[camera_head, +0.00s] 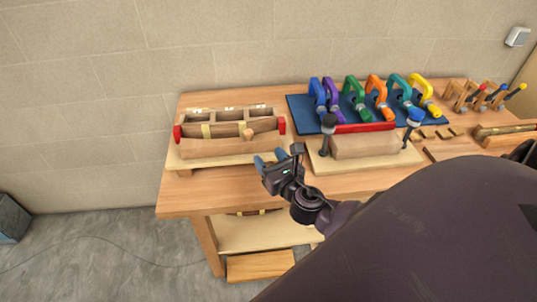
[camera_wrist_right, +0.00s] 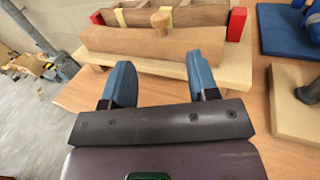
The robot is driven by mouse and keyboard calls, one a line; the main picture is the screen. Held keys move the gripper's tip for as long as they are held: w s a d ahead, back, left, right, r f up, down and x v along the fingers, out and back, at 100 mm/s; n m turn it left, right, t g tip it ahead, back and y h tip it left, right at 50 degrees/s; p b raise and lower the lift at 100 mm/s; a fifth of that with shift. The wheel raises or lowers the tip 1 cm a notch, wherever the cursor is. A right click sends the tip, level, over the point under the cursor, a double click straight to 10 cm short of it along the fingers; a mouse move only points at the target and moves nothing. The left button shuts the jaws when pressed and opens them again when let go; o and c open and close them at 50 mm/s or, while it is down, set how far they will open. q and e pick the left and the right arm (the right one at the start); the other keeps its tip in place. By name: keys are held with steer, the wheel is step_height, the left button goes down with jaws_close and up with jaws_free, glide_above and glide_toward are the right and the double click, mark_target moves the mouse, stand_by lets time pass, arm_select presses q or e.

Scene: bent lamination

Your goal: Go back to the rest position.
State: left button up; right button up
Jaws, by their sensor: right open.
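My right gripper (camera_head: 268,160) is open and empty, with blue fingertips. It hangs over the front part of the workbench (camera_head: 190,200), just right of and in front of the left bending form. Its two blue fingers also show in the right wrist view (camera_wrist_right: 161,82), apart with nothing between them. The left bending form (camera_head: 205,147) is wooden with red ends and a round wooden knob (camera_head: 248,134); it stands on a pale base board (camera_head: 190,163). The fingers point toward this form and appear apart from it. My left gripper is not in view.
A blue mat (camera_head: 297,112) holds several coloured clamps at the back. A second form with a wooden block (camera_head: 365,146) and two dark-handled clamps stands right of my gripper. Small toggle clamps (camera_head: 480,95) are at the far right. Floor is open at the left.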

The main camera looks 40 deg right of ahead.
stand_by(0.3)
steer(key=f+m, duration=0.1)
steer(key=m, duration=0.4)
steer(key=s+a+f+m+g+y, duration=0.1)
steer(key=f+m, duration=0.1)
steer(key=m, duration=0.4)
steer(key=a+f+m+g, duration=0.1)
steer(key=m, duration=0.5)
steer(key=shift+s+f+y, duration=0.2)
steer(key=shift+y, duration=0.2)
steer(key=s+f+m, duration=0.1)
steer(key=m, duration=0.2)
steer(key=s+a+f+m+g, duration=0.1)
steer(key=f+m, duration=0.1)
steer(key=m, duration=0.1)
steer(key=s+a+f+m, duration=0.1)
steer(key=s+m, duration=0.1)
steer(key=m, duration=0.1)
steer(key=shift+a+f+m+g+y, duration=0.15)
steer(key=shift+f+m+g+y, duration=0.15)
steer(key=shift+f+g+y, duration=0.1)
steer(key=s+a+f+m+g, duration=0.2)
steer(key=s+f+m, duration=0.4)
steer(key=s, duration=0.3)
steer(key=shift+s+a+f+m, duration=0.15)
steer(key=shift+s+m, duration=0.05)
steer(key=shift+m, duration=0.1)
